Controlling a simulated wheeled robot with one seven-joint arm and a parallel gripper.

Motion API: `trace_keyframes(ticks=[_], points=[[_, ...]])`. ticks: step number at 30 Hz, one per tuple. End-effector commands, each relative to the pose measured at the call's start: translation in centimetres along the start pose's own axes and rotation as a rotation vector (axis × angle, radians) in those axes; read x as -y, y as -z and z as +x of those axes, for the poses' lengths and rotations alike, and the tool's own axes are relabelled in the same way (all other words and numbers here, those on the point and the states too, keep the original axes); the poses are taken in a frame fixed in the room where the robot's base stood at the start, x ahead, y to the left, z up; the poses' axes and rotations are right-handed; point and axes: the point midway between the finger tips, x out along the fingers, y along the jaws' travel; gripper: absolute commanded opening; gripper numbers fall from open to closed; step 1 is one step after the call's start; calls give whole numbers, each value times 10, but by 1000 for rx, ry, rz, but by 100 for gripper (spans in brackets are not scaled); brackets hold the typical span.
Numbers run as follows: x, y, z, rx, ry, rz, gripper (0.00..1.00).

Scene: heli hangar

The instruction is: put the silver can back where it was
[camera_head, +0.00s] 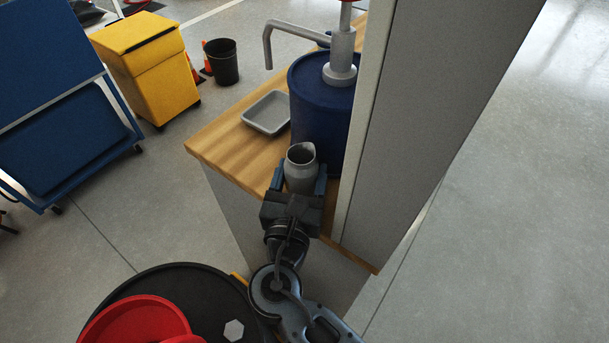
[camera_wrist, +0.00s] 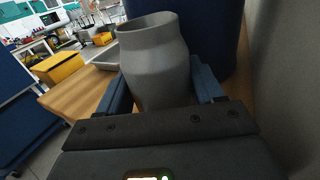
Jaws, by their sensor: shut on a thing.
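The silver can (camera_head: 301,168) is a grey, open-topped vessel with a narrower neck. It stands roughly upright between the fingers of my gripper (camera_head: 299,180), which is shut on it. It is at the near part of the wooden counter (camera_head: 222,143), in front of the blue drum (camera_head: 318,115). In the wrist view the can (camera_wrist: 157,62) fills the middle, with a blue finger on each side. The can's base is hidden by my gripper, so I cannot tell whether it touches the counter.
A grey tray (camera_head: 267,113) lies on the counter left of the drum, which carries a metal pump (camera_head: 341,58). A tall grey panel (camera_head: 425,100) closes off the right side. Bare wood shows left of the can. A yellow cabinet (camera_head: 148,70) and black bin (camera_head: 223,62) stand on the floor beyond.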

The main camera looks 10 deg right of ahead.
Motion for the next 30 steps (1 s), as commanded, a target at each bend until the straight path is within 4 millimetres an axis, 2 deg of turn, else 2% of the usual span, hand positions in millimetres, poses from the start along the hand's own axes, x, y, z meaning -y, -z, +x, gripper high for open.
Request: trace_keyframes(ticks=[12,13,20,30], points=[[0,4,-1,0,0,0,30],[0,4,-1,0,0,0,69],[0,4,-1,0,0,0,91],[0,1,-4,0,-1,0,92]])
